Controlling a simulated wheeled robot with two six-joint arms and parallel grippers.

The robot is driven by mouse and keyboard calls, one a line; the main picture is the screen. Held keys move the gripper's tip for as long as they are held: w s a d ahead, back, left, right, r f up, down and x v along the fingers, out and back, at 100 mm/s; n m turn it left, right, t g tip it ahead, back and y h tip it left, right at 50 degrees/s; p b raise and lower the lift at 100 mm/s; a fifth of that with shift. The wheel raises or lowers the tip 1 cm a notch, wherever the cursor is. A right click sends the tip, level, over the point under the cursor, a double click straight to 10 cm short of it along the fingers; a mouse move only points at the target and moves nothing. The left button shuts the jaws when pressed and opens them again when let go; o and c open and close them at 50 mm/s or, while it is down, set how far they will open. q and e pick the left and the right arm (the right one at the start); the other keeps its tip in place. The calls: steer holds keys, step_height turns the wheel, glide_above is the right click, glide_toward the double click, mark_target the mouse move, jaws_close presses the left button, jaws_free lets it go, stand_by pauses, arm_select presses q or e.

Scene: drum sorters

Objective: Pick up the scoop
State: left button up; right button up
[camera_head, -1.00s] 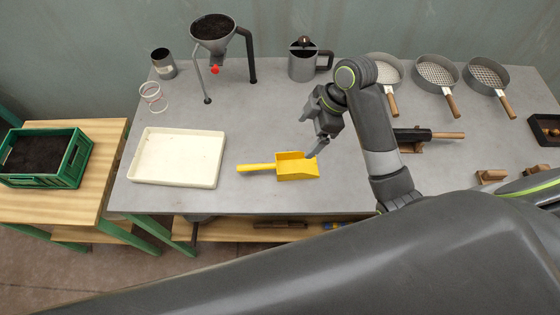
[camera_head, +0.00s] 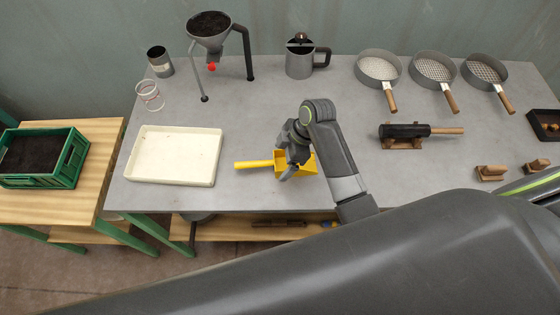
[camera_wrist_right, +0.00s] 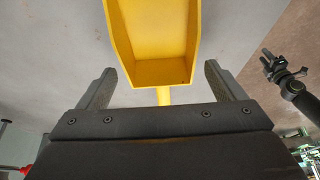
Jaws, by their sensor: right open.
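The yellow scoop (camera_head: 254,164) lies on the grey table, its handle pointing left and its pan to the right. My right gripper (camera_head: 287,172) is over the scoop, around where handle and pan meet, and hides part of it. In the right wrist view the scoop's pan (camera_wrist_right: 155,35) shows between and beyond the two spread fingers of my right gripper (camera_wrist_right: 161,70). The handle runs down behind the gripper body there. The fingers are open and hold nothing. A dark gripper, apparently my left one (camera_wrist_right: 284,72), shows small at the right of that view.
A white tray (camera_head: 133,172) lies left of the scoop. A funnel stand (camera_head: 250,62), a tin (camera_head: 160,66), a glass (camera_head: 149,98) and a mug (camera_head: 300,64) stand behind. Sieves (camera_head: 378,66) and a dark wooden-handled tool (camera_head: 404,131) are to the right. Table around the scoop is clear.

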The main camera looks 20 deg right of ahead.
steer(key=shift+x, duration=0.9)
